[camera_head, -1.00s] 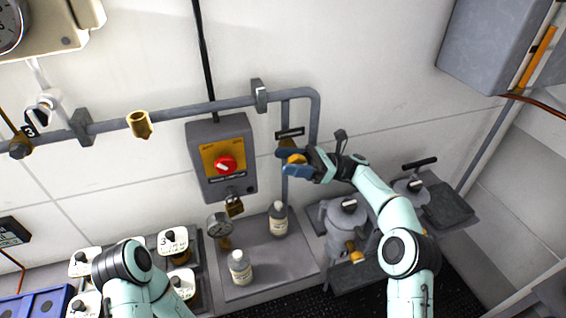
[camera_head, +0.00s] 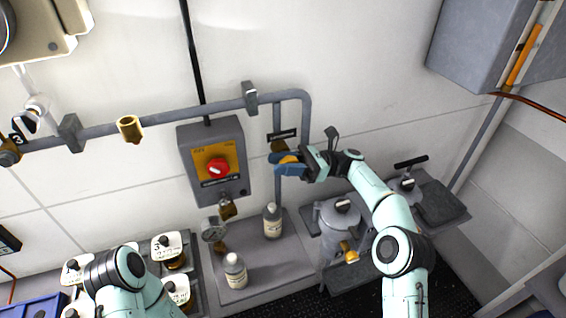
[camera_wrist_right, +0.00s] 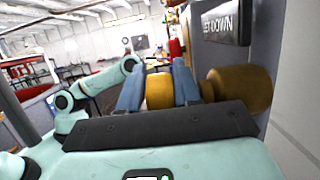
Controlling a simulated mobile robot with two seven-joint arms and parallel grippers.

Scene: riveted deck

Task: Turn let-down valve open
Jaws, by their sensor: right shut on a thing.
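The let-down valve shows in the right wrist view as a brass body (camera_wrist_right: 240,88) on a grey pipe, below a dark plate lettered "LET-DOWN" (camera_wrist_right: 226,22). In the head view the plate (camera_head: 283,134) sits on the vertical pipe right of the switch box. My right gripper (camera_head: 288,164) is at the valve, its blue fingers shut on the brass valve knob (camera_wrist_right: 159,91), which shows between them in the right wrist view. The fingers hide part of the knob. My left arm shows at the lower left of the head view; its gripper is out of frame.
A grey canister (camera_head: 335,232) stands under my right arm.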

